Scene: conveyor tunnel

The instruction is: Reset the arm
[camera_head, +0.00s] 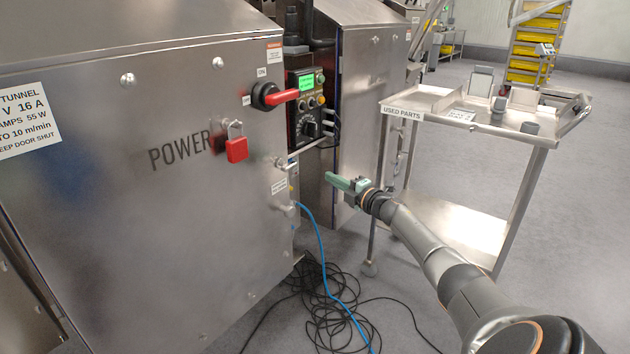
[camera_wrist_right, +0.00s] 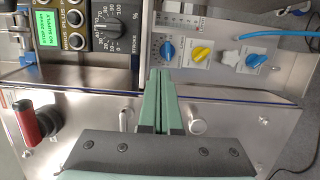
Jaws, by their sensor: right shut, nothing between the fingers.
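My right arm comes in from the lower right in the head view. Its green-fingered right gripper (camera_head: 340,182) is in the air in front of the steel cabinets, left of the cart. The fingers also show in the right wrist view (camera_wrist_right: 158,90), pressed together with nothing between them. My left gripper is not in the head view.
The steel cabinet (camera_head: 120,220) carries a red rotary handle (camera_head: 278,96) and a red padlock (camera_head: 237,149). A control panel (camera_head: 307,100) is behind it. A "USED PARTS" cart (camera_head: 440,116) stands right. Black cables (camera_head: 325,300) and a blue cable (camera_head: 318,235) run on the floor.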

